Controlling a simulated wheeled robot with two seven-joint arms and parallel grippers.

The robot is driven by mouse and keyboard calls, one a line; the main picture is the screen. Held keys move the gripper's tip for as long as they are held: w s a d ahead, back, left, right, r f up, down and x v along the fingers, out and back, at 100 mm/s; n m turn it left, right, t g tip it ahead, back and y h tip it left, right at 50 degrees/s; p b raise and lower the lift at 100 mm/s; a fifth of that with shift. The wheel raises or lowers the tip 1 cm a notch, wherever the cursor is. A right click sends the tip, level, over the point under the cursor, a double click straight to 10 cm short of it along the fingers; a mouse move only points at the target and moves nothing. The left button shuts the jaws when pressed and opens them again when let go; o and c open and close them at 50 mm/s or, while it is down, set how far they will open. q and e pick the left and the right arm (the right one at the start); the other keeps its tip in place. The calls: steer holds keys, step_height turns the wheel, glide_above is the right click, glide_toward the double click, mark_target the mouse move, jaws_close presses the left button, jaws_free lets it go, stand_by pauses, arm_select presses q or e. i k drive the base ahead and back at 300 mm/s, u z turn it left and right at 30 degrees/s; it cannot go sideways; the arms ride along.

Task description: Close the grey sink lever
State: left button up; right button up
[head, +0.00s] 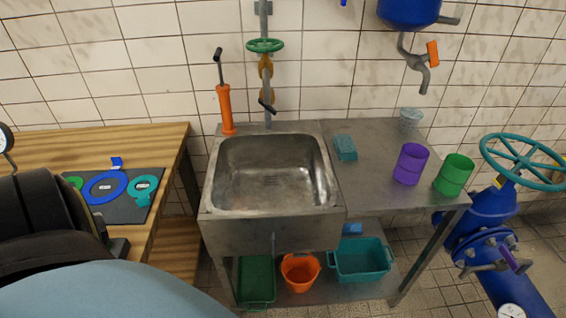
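A metal sink (270,172) stands in the middle, its basin empty. A vertical pipe rises behind it, with a short dark lever (267,106) low on it, slanting down to the right. Its colour looks dark grey or black. A grey tap (418,66) with an orange handle (432,53) hangs under a blue tank at the upper right. Dark and blue-grey parts of my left arm fill the lower left, well away from the sink. I cannot make out the fingers of my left gripper. My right gripper is not in view.
An orange hand pump (226,108) stands at the sink's back left corner. A green valve wheel (265,45) is above the lever. Purple (410,164) and green (453,175) cups stand on the right counter. A wooden table (160,145) is at left, blue pipework (490,215) at right.

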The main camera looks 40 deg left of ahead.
mark_target(274, 241)
steer(key=k, duration=0.7)
steer(key=u, duration=1.5)
steer(key=i, duration=0.5)
steer(key=z, duration=0.05)
